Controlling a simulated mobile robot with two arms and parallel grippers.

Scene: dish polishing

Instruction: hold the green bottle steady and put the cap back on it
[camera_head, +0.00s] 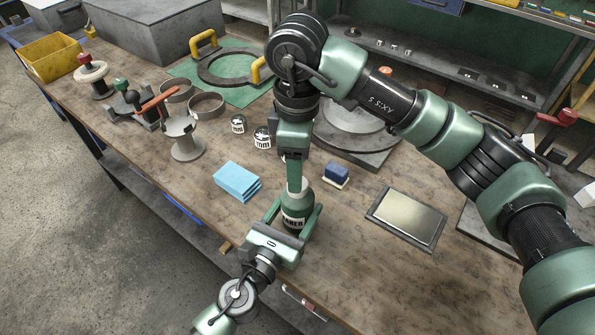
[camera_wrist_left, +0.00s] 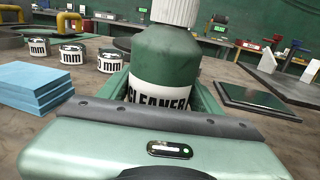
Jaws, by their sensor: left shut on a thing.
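The green bottle (camera_head: 298,199) stands upright on the workbench, with a white "CLEANER" label; it also shows in the left wrist view (camera_wrist_left: 168,62). My left gripper (camera_head: 293,214) is shut on its lower body, one finger on each side. A white ribbed cap (camera_wrist_left: 175,12) sits at the bottle's neck in the left wrist view, its upper part cut off by the frame. My right gripper (camera_head: 294,178) points down directly above the bottle in the head view and hides the cap there. Its fingertips overlap, so I cannot tell whether it holds the cap.
A stack of blue cloths (camera_head: 237,181) lies left of the bottle, with small labelled tins (camera_head: 262,137) behind. A blue-topped block (camera_head: 336,174) and a framed plate (camera_head: 406,217) lie to the right. Bare bench lies between the bottle and the plate.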

